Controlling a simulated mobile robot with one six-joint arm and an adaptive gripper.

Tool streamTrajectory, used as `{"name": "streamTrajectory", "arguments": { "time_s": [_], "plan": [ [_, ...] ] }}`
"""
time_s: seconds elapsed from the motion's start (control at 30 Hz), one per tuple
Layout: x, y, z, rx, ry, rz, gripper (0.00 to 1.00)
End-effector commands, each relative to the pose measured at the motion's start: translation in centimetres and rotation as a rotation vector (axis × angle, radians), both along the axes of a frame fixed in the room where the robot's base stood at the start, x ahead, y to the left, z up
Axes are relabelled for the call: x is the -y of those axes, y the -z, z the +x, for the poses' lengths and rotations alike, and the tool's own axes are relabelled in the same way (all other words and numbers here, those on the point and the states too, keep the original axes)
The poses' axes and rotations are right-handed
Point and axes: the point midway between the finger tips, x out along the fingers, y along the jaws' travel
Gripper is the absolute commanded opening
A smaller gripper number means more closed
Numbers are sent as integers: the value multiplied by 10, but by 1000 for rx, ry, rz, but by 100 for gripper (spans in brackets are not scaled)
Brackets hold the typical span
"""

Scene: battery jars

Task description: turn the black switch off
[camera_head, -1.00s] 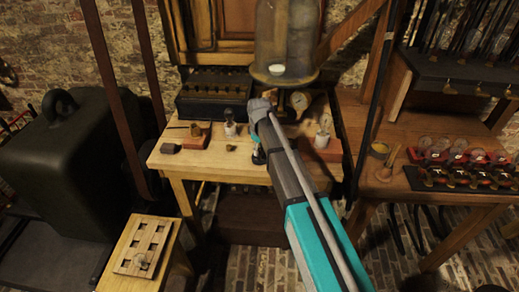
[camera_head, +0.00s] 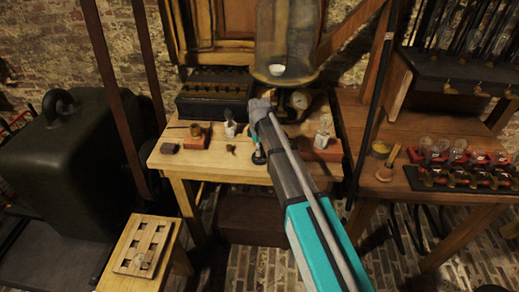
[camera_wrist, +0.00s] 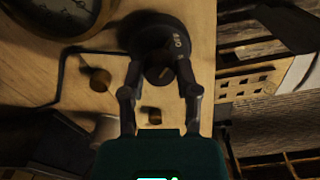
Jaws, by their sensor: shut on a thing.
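The black switch (camera_wrist: 155,38) is a round dark base with a knob (camera_wrist: 160,74) in the middle and light lettering that looks like "OFF" on its right side. It sits on the wooden table. My gripper (camera_wrist: 160,76) has one finger on each side of the knob and is shut on it. The fingers hide part of the base. In the head view, my gripper (camera_head: 258,152) points down at the table's front middle, below the end of my arm. The switch is mostly hidden there.
Small lamps and blocks lie on the table (camera_head: 212,168). A slotted wooden board (camera_head: 146,246) is at front left. A second table (camera_head: 400,185) with red-based bulbs stands right.

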Motion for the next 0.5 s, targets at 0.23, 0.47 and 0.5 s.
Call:
{"name": "streamTrajectory", "arguments": {
  "time_s": [0.23,0.47,0.5],
  "plan": [
    [0,0,-1,-1,0,-1,75],
    [0,0,0,-1,0,0,75],
    [0,0,0,0,0,0,75]
  ]
}}
